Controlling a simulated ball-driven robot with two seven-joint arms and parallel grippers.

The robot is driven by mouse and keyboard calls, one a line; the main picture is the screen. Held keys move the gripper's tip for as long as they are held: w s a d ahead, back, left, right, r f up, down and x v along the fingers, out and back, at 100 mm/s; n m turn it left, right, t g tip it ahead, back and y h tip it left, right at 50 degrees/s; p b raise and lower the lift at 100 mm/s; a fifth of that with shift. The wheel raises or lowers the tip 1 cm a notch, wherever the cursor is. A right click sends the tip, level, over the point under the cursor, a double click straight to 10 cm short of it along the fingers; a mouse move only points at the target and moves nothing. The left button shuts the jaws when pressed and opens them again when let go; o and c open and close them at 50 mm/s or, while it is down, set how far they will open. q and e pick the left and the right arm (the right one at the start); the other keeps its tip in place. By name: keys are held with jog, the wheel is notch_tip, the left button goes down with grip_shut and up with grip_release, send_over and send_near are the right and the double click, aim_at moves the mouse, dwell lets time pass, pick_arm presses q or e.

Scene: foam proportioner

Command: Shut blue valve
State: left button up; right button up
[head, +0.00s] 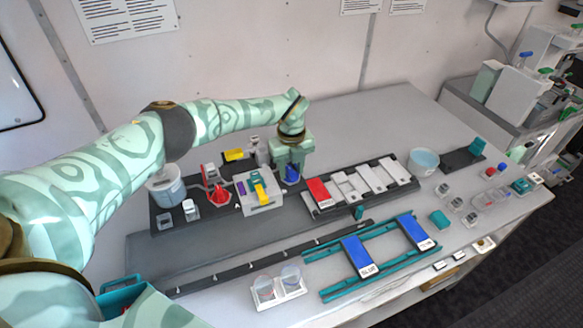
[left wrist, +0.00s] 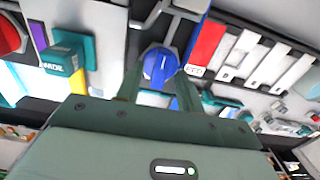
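The blue valve (head: 292,174) is a round blue knob at the right part of the black base in the head view. It also shows in the left wrist view (left wrist: 160,64), just beyond the fingertips. My left gripper (head: 291,158) is above it, pointing down. In the left wrist view my left gripper (left wrist: 158,78) is open, with one finger on each side of the blue knob. I cannot tell whether the fingers touch it. Nothing is held. My right gripper is not in view.
A red valve (head: 216,195) and a grey block with a yellow handle (head: 259,190) stand left of the blue valve. A rack with a red module (head: 318,192) is close on its right. A clear cup (head: 424,160) stands farther right. The table behind is clear.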

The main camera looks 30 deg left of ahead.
aim_at(291, 172)
pick_arm(q)
notch_tip(291, 172, up, 16)
jog(key=shift+r+b, duration=0.15)
jog(key=shift+b, duration=0.3)
dwell(0.5)
